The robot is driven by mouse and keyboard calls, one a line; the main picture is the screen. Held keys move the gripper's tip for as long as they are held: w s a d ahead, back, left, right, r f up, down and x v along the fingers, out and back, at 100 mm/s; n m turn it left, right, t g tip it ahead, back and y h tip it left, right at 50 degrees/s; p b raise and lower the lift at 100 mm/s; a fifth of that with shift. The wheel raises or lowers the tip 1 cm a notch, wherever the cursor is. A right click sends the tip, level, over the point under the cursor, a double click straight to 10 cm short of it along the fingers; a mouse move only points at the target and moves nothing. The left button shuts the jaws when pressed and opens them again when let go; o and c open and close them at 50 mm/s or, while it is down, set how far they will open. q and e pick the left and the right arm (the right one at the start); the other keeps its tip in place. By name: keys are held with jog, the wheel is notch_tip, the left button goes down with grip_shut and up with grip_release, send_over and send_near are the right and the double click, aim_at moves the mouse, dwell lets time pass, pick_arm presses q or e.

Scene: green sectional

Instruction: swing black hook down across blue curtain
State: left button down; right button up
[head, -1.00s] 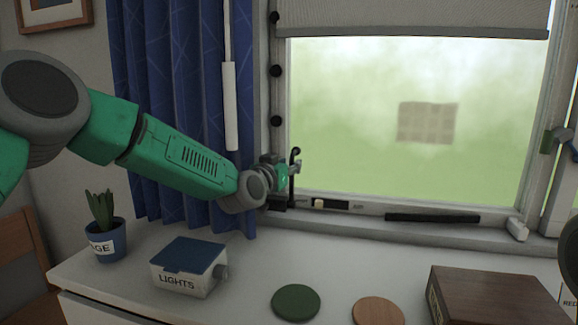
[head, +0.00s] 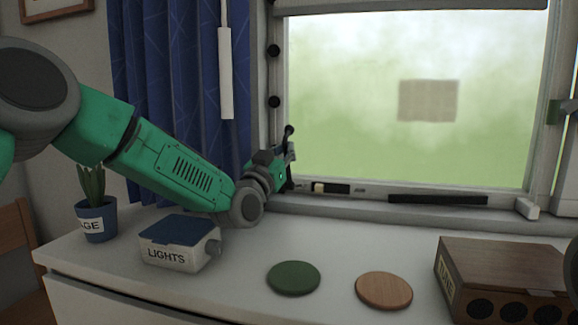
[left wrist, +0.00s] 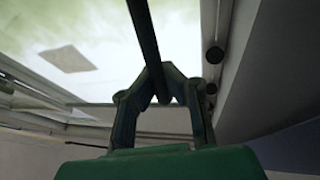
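The black hook (head: 289,140) is a thin dark upright bar at the lower left corner of the window frame, with a knob at its top. The blue curtain (head: 165,70) hangs to the left of the window, partly hidden behind my left arm. My left gripper (head: 287,157) is at the hook, small and partly hidden by its wrist in the head view. In the left wrist view the two fingers (left wrist: 160,88) come together on the dark bar of the hook (left wrist: 143,32), which runs up from between them. My right gripper is not in view.
Below the arm, a white dresser top holds a plant pot (head: 97,220), a LIGHTS box (head: 175,245), a green disc (head: 293,278), a wooden disc (head: 384,290) and a brown box (head: 505,275). A white wand (head: 226,75) hangs before the curtain. The sill carries a black handle (head: 437,199).

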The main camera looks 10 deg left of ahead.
pick_arm(q)
jog(key=shift+s+f+t+h+b, duration=0.3)
jog(key=shift+s+f+b, duration=0.15)
jog(key=shift+b, duration=0.3)
jog(key=shift+s+r, duration=0.15)
jog(key=shift+r, duration=0.05)
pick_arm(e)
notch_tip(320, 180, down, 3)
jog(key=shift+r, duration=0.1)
pick_arm(q)
jog(key=c, duration=1.6)
grip_release()
jog(key=shift+s, duration=0.1)
jog(key=shift+a, duration=0.1)
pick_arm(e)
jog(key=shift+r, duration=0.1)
pick_arm(q)
jog(key=shift+s+f, duration=0.15)
jog(key=shift+v, duration=3.55)
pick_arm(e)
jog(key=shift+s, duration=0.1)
